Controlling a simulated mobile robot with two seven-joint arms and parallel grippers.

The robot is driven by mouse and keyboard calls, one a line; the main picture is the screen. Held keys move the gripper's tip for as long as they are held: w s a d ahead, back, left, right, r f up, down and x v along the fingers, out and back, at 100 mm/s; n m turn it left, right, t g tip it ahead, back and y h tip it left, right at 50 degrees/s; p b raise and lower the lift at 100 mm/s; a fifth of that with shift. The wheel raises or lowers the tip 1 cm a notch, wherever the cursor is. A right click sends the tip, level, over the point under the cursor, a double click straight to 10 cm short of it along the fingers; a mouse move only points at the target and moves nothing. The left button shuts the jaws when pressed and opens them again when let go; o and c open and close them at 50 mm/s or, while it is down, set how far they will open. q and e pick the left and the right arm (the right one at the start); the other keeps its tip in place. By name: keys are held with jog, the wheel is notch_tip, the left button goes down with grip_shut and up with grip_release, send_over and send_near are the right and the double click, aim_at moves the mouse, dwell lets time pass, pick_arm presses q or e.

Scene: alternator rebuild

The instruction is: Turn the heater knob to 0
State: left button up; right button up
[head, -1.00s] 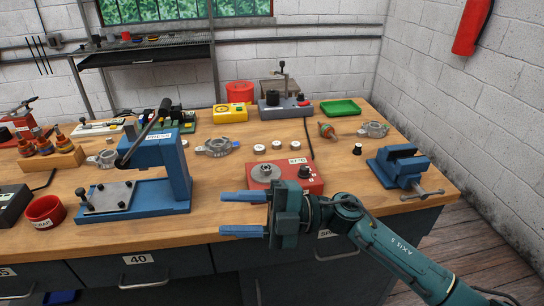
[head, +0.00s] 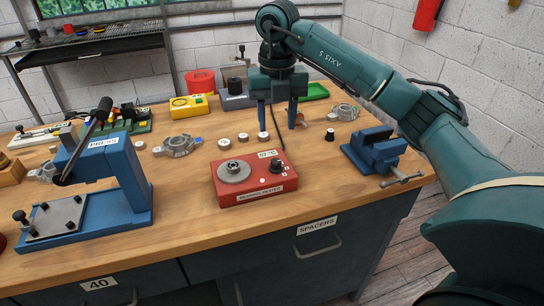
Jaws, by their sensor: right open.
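The red bearing heater (head: 254,198) sits near the bench's front edge, in the middle of the head view. A round grey metal plate or ring (head: 234,171) is on its left top. Its black knob (head: 277,167) is on the right top, beside a small white display. The knob's setting is too small to read. My right gripper (head: 277,127) points down behind the heater, its two blue fingers spread and empty. It is apart from the knob. My left gripper is not in view.
A blue press (head: 105,170) stands left of the heater and a blue vise (head: 374,150) right of it. Several small rings, including one pale ring (head: 226,143), and a dark cable lie behind the heater. Bare wood is clear around the heater's sides.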

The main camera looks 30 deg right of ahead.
aim_at(276, 161)
notch_tip(276, 161, down, 9)
jog(key=shift+f+p, duration=0.2)
jog(key=shift+p, duration=0.15)
jog(key=shift+f, duration=0.45)
grip_shut()
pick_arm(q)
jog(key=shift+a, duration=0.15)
